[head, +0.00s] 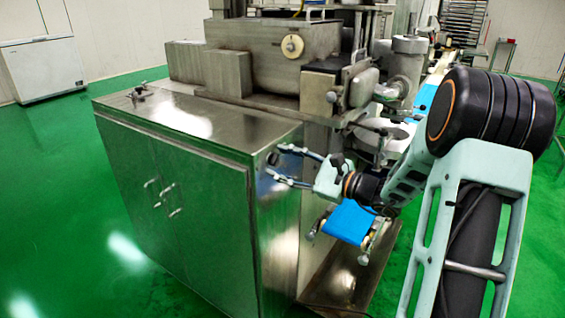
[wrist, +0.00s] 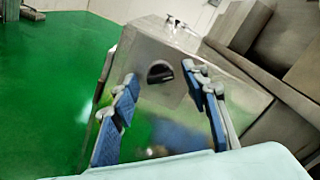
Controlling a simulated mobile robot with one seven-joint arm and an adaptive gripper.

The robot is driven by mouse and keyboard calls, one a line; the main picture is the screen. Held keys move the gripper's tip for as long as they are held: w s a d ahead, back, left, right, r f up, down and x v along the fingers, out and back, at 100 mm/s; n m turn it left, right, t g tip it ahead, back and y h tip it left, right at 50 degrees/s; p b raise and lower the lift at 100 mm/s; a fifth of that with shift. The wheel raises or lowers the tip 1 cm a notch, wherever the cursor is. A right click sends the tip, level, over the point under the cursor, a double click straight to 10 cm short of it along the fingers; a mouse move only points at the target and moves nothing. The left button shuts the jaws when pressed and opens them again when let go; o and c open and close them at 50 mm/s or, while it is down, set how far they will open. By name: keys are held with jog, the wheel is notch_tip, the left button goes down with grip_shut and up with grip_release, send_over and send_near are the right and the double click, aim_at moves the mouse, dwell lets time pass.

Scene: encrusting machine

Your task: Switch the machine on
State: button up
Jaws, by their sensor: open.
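The encrusting machine is a steel cabinet (head: 170,180) with a hopper (head: 275,60) and metal parts on top. On its right side panel sits a dark round knob (wrist: 160,72), which looks like a rotary switch. Its grip bar lies roughly level in the wrist view. The knob also shows small in the head view (head: 273,158). My gripper (head: 276,161) points at this panel with its fingers spread and nothing between them. In the wrist view my gripper (wrist: 158,74) has its blue-padded fingers on either side of the knob. I cannot tell how far the tips are from the panel.
A blue conveyor belt (head: 349,222) lies below my wrist, right of the cabinet. A small metal fitting (head: 138,92) stands on the cabinet top. A white chest freezer (head: 43,69) is at the far left. Green floor is free on the left.

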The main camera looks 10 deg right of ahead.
jog(key=shift+c, duration=0.3)
grip_shut()
jog(key=shift+r, duration=0.1)
jog(key=m+p, duration=0.3)
jog(key=p, duration=0.1)
jog(key=shift+r+m, duration=0.15)
jog(key=shift+m, duration=0.25)
jog(key=m+p, duration=0.5)
jog(key=shift+m, duration=0.3)
jog(key=m+p, duration=0.5)
jog(key=shift+w+f+m+p, duration=0.1)
jog(key=shift+f+m+p, duration=0.05)
jog(key=shift+m+p, duration=0.65)
jog(key=shift+f+m+p, duration=0.1)
jog(key=shift+m+p, duration=0.4)
jog(key=shift+m, duration=0.5)
